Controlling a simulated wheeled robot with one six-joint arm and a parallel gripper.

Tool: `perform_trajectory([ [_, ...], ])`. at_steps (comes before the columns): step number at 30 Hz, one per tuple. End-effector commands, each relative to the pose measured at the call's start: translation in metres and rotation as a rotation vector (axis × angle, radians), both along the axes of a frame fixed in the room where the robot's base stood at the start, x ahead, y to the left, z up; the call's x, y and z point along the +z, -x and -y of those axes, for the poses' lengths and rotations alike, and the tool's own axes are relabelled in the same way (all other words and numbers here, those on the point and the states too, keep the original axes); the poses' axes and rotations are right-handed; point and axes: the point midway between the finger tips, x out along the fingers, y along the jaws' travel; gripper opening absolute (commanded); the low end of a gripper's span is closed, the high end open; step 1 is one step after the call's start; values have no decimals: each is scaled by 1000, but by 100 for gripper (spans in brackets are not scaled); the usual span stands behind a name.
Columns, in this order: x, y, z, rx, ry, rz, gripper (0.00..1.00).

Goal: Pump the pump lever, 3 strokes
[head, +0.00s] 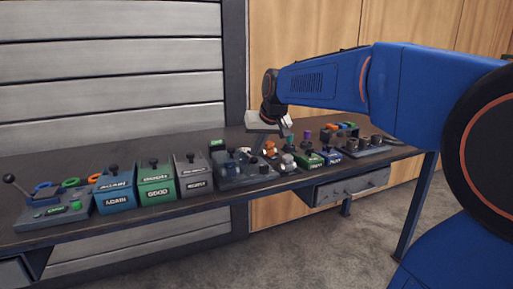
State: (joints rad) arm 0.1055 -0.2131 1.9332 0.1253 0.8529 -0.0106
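My gripper (286,130) points down over the middle-right of the workbench, at the end of my blue arm. It is small in this view, and I cannot tell whether its fingers are open or shut. Just below and left of it, a grey-blue device (232,184) sits on the bench, with a dark slanted bar rising at its right side toward the gripper. I cannot tell whether they touch. At the far left end, a grey base carries a tilted lever with a black ball knob (9,178), well away from my gripper. Neither lever is clearly marked as the pump.
Blue (115,197), green (156,189) and grey (192,181) labelled boxes with black knobs stand left of the device. Small parts and bins crowd the bench to the right. A drawer (352,188) hangs under the bench (60,238). My blue arm fills the right side.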

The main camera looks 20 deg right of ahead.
Motion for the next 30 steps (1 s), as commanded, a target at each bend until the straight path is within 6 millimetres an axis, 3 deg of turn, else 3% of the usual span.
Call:
perform_trajectory([
  [1,-10,4,-1,2,-3,-27,0],
  [4,-5,1,-1,2,-2,-24,0],
  [11,29,-17,1,1,0,-5,0],
  [21,80,26,4,1,1,1,0],
  [30,104,48,5,1,1,0,0],
])
